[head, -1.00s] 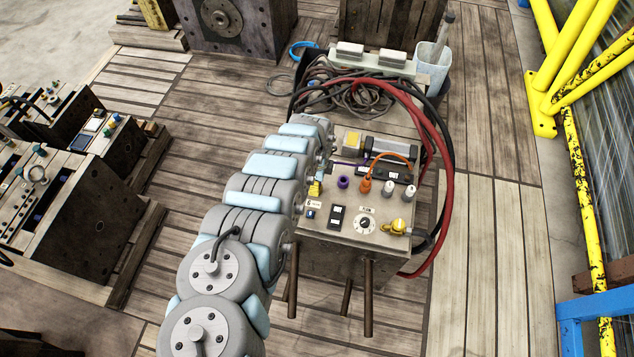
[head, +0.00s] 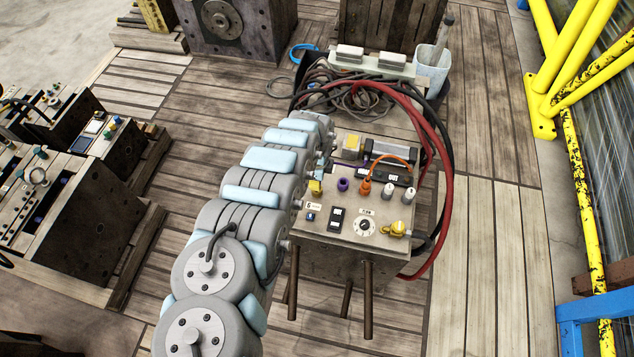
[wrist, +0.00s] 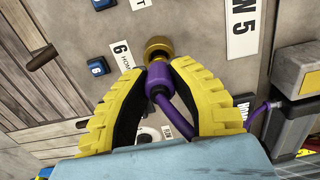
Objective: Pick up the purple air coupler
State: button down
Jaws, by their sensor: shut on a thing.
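The purple air coupler (wrist: 158,75) is between the yellow fingertips of my gripper (wrist: 157,80) in the wrist view, and the gripper is shut on it. A purple hose (wrist: 180,122) runs from the coupler down between the fingers and out to the right. A brass fitting (wrist: 157,48) on the panel is right at the coupler's far end; I cannot tell whether they are joined. In the head view, my arm mostly hides the gripper and the coupler.
The panel box (head: 335,244) carries a purple port (head: 343,184), an orange plug (head: 365,187) with a cable, a dial (head: 364,226) and a yellow fitting (head: 396,229). Red hoses (head: 446,150) loop along its right side. Wooden floor is clear at the right.

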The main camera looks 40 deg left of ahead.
jog(key=s+d+r+p, duration=0.7)
jog(key=s+r+p, duration=0.4)
jog(key=p, duration=0.1)
jog(key=shift+s+d+r+p, duration=0.15)
jog(key=shift+s+d+p, duration=0.05)
jog(key=shift+s+p, duration=0.15)
dwell(0.4)
